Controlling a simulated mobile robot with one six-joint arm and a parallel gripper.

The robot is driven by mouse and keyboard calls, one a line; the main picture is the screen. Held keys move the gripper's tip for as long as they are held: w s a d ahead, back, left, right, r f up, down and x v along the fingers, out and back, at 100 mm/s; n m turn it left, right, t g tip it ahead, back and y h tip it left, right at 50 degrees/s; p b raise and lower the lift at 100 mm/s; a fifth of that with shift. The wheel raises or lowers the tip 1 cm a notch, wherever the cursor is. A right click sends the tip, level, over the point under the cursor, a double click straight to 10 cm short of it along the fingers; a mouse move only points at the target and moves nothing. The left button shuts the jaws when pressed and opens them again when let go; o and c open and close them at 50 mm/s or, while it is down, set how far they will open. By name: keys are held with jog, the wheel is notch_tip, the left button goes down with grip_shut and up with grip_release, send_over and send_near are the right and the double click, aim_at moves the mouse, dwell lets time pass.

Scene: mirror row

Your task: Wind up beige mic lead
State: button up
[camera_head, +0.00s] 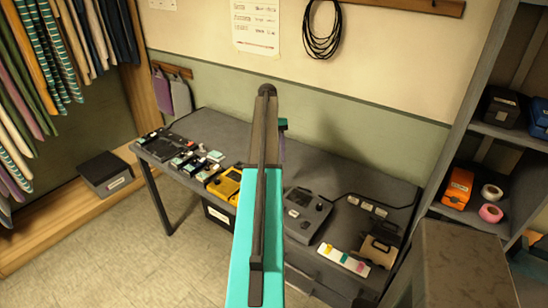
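I cannot make out a beige mic lead in the camera_head view. A black coiled cable (322,32) hangs from the wooden rail on the back wall. A thin dark cable (385,206) runs over the right part of the table. My turquoise and dark arm rises through the middle of the picture, over the table. My gripper is not visible; the arm hides part of the table behind it.
A long grey table (340,182) along the wall holds a yellow device (225,185), a dark grey device (306,214) and several small items. Clothes hang at the left above a dark box (105,173). A grey shelf (484,222) stands right. Floor (100,245) is clear front left.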

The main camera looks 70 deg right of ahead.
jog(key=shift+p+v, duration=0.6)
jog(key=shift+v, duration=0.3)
